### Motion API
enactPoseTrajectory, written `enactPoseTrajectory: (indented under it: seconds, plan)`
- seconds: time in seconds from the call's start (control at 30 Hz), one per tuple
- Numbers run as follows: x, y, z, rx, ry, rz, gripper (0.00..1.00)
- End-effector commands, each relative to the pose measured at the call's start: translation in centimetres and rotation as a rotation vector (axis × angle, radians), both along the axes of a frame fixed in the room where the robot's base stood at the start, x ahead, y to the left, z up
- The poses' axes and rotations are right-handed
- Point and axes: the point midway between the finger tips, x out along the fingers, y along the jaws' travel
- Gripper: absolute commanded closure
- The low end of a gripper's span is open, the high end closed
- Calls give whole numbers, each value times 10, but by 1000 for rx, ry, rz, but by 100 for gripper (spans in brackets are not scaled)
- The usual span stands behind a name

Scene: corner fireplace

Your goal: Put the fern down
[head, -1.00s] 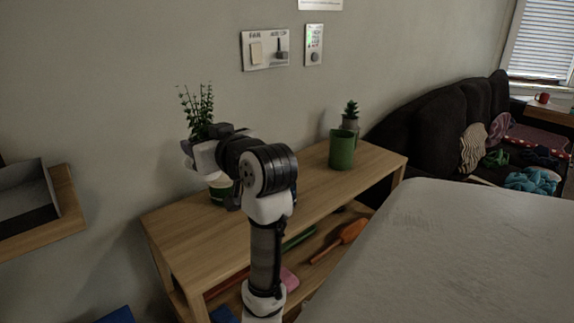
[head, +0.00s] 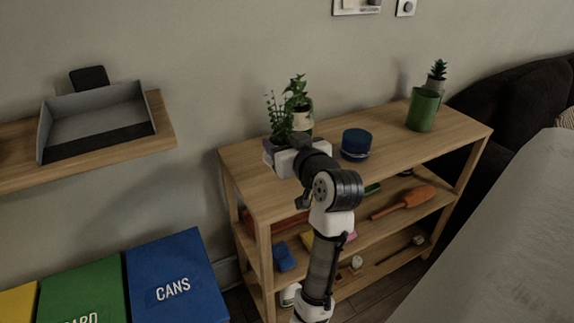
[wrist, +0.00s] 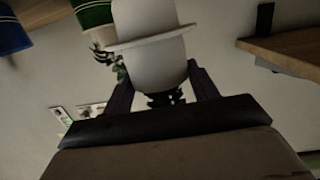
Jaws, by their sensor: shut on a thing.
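The fern (head: 279,118) shows its upright green leaves above my gripper (head: 272,150) in the head view, over the left end of the wooden shelf unit's top (head: 247,192). In the wrist view my gripper (wrist: 160,82) is shut on the fern's pale pot (wrist: 150,45), one dark finger on each side. The pot is hidden behind my gripper in the head view. I cannot tell whether its base touches anything.
Close behind the fern stands another plant (head: 299,94) in a green and cream pot. A blue tin (head: 356,143), green cup (head: 423,109) and small succulent (head: 438,72) stand rightward. A grey tray (head: 95,115) sits on a wall shelf; bins (head: 178,280) stand below.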

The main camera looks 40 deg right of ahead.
Motion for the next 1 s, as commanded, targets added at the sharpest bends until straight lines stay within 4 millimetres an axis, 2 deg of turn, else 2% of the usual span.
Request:
enactPoseTrajectory:
  seconds: [0.1, 0.3, 0.53, 0.93, 0.97, 1.0]
  plan:
    - [0, 0, -19, 1, 0, 0, 70]
    - [0, 0, -32, 0, -1, 0, 70]
    - [0, 0, -63, 2, -1, 0, 70]
    - [0, 0, -69, -2, -2, 0, 70]
    - [0, 0, -68, -1, -1, 0, 38]
    - [0, 0, -68, -1, -1, 0, 32]
